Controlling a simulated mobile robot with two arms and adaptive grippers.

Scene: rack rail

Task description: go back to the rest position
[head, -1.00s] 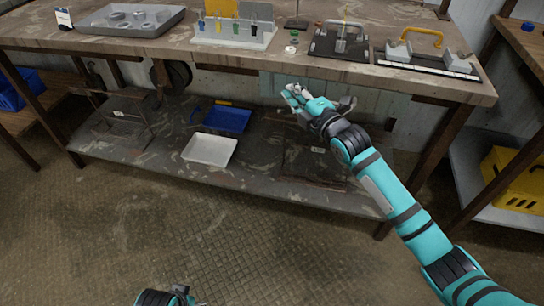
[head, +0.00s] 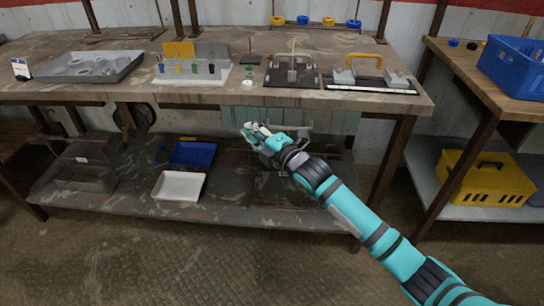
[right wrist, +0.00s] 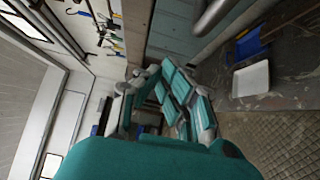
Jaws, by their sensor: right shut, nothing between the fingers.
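My right gripper (head: 254,132) is in front of the workbench (head: 60,93), below the level of its top, with my teal arm reaching in from the lower right. Its fingers are shut with nothing between them. It also shows in the right wrist view (right wrist: 160,88), where the fingers are close together and empty. It touches nothing that I can see. My left gripper does not show in the head view.
On the bench stand a grey tray (head: 95,68), a tool rack (head: 192,74) and a rail fixture with a yellow handle (head: 366,57). The lower shelf holds a blue bin (head: 193,154) and white bin (head: 179,186). A yellow crate (head: 486,181) is at right.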

